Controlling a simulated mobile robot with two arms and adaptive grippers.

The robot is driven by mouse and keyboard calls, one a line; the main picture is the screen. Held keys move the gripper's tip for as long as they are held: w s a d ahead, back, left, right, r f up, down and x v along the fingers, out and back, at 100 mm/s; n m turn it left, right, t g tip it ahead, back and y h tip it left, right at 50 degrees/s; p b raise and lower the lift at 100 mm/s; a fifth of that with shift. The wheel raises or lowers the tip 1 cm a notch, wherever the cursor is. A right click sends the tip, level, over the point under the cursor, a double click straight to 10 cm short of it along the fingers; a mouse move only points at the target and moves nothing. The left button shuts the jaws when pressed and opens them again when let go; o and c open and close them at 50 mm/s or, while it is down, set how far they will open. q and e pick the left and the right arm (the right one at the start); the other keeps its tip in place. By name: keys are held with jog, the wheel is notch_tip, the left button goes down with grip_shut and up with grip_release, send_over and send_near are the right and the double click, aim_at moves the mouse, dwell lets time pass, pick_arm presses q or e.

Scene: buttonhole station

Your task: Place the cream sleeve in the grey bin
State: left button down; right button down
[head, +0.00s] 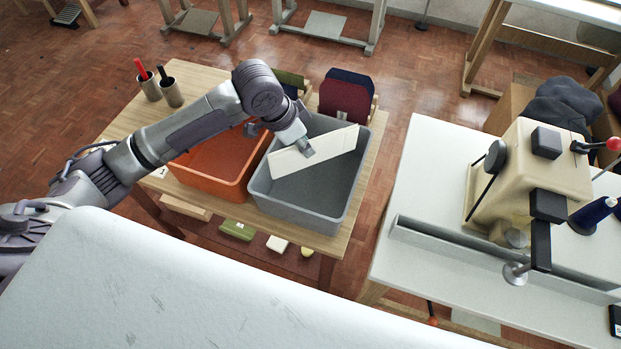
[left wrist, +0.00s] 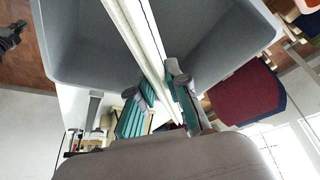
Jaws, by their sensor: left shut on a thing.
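The cream sleeve (head: 330,149) is a long flat pale piece, held tilted over the grey bin (head: 262,191), with its right end higher in the head view. My left gripper (head: 308,150) is shut on the sleeve near its middle. In the left wrist view the sleeve (left wrist: 138,30) runs from the top edge down between the fingers of the left gripper (left wrist: 168,95). The grey bin's walls (left wrist: 60,40) show on both sides of it there. Whether the sleeve touches the bin rim I cannot tell. My right gripper is not in view.
An orange bin (head: 207,165) stands left of the grey bin on the wooden table (head: 205,76). Two cups (head: 172,93) hold pens at the back left. Dark red and blue folded pieces (head: 345,98) stand behind the bin. A sewing machine (head: 540,165) stands on the right table.

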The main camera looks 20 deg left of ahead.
aim_at(286, 150)
pick_arm(q)
notch_tip(286, 150, down, 5)
jog(key=shift+s+r, duration=0.1)
jog(key=shift+f+p, duration=0.3)
jog(key=shift+f, duration=1.9)
jog(key=shift+f, duration=0.1)
jog(key=c, duration=1.1)
grip_release()
jog(key=shift+c, duration=0.2)
jog(key=v, duration=1.2)
